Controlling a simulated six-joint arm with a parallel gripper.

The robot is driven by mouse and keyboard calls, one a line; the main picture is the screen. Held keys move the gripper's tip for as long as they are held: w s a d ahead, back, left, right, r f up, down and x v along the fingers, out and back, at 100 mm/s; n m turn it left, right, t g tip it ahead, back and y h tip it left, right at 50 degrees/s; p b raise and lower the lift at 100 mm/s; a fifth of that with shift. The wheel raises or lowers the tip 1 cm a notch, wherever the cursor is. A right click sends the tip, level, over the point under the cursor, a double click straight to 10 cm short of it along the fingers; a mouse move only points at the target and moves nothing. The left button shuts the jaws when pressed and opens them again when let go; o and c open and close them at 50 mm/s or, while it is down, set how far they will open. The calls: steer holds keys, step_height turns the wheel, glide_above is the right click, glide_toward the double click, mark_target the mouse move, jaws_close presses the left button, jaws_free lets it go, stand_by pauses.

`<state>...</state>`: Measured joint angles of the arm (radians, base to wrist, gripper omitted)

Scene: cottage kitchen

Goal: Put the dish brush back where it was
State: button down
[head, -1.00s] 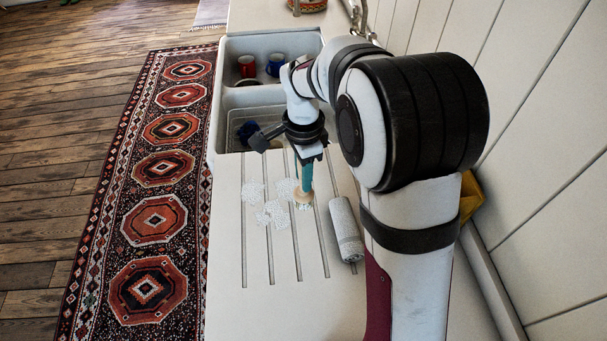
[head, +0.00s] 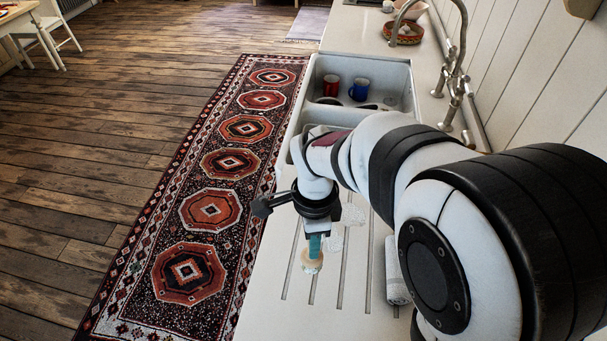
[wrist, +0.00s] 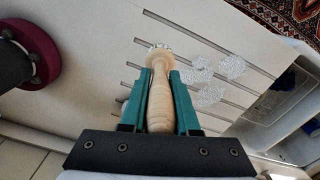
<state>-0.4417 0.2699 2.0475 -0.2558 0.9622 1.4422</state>
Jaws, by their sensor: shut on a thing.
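The dish brush has a pale wooden handle (wrist: 159,105) and a round bristled head. My gripper (wrist: 161,78), with teal fingers, is shut on the handle in the wrist view. In the head view my gripper (head: 314,240) points down above the grooved white draining board (head: 297,310), near its left side, with the brush head (head: 312,263) below the fingers. I cannot tell whether the bristles touch the board. Whitish patches (head: 353,215) lie on the board beside the brush, and they also show in the wrist view (wrist: 210,95).
A rolled grey-white cloth (head: 397,272) lies on the right of the board, close to my arm. The sink (head: 312,85) beyond holds a red mug (head: 331,86) and a blue mug (head: 359,89). A tap (head: 455,85) stands at the wall side. A patterned bowl (head: 406,34) sits farther back.

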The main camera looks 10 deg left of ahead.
steer(key=a+f, duration=0.5)
steer(key=f, duration=0.2)
steer(key=shift+f, duration=0.1)
steer(key=c, duration=0.7)
jaws_free()
steer(key=shift+f, duration=0.1)
steer(key=shift+o, duration=0.2)
